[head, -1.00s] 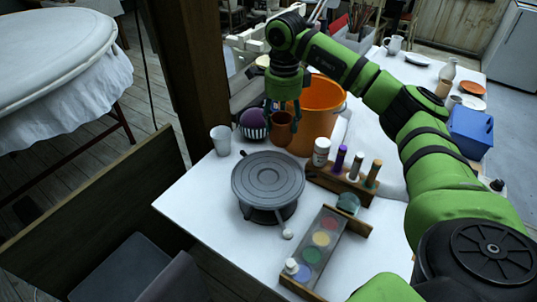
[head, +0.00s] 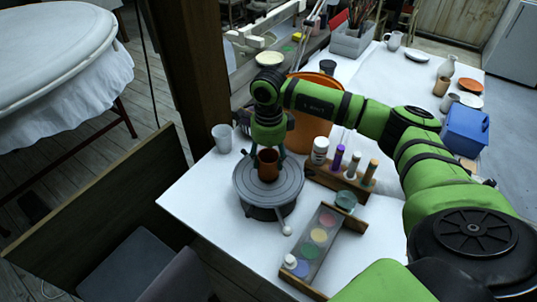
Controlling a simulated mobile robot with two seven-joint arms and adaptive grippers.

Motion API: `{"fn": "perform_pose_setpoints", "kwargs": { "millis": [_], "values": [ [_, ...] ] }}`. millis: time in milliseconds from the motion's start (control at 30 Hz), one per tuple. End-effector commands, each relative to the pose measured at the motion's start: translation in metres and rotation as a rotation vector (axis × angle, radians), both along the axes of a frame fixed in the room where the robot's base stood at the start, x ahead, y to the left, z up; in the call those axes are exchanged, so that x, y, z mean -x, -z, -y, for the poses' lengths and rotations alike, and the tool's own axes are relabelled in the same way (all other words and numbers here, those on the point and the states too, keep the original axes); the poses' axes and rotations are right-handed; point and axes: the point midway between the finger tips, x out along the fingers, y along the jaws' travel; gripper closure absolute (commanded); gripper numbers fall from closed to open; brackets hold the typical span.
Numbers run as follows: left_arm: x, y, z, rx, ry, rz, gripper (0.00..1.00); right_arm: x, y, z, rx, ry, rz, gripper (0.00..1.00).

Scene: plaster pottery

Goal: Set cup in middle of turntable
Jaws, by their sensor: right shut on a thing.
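A brown cup (head: 268,165) is upright over the grey round turntable (head: 252,194), a little behind the middle of its disc as seen in the head view. My right gripper (head: 267,156) comes down from above and is shut on the cup, with a finger at each side. I cannot tell whether the cup's base touches the disc. My left gripper is not in view.
An orange bucket (head: 306,133) stands just behind the turntable. A pale cup (head: 222,138) is at its left. A wooden rack (head: 325,178) with bottles and a paint palette (head: 312,247) lie to the right. The table's front edge is close.

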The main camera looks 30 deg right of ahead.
Motion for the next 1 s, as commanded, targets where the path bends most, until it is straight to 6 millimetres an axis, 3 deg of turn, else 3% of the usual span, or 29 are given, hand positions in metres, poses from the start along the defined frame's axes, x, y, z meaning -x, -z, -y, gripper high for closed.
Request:
{"fn": "perform_pose_setpoints", "kwargs": {
  "millis": [233,267,300,333,733,800,867,1000],
  "values": [
    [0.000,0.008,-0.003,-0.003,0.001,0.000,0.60,0.000,0.008,0.000,-0.001,0.000,0.001,0.80],
    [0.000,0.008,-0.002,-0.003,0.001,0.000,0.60,0.000,0.008,0.000,0.000,0.000,0.000,0.38],
    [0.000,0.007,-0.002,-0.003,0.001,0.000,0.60,0.000,0.006,0.000,0.000,0.000,0.000,0.22],
    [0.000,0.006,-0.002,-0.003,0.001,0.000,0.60,0.000,0.006,0.000,0.000,-0.001,0.000,0.19],
    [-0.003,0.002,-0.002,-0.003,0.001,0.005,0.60,0.000,0.002,0.000,0.000,-0.001,0.000,0.19],
    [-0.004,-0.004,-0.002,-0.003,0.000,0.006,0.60,0.000,-0.005,0.000,0.000,0.000,0.000,0.19],
    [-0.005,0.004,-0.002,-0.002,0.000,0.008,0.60,-0.002,-0.009,0.000,-0.001,-0.001,0.005,0.19],
    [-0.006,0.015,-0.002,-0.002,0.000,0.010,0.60,-0.002,-0.038,0.000,-0.001,-0.002,0.008,0.19]
  ]
}}
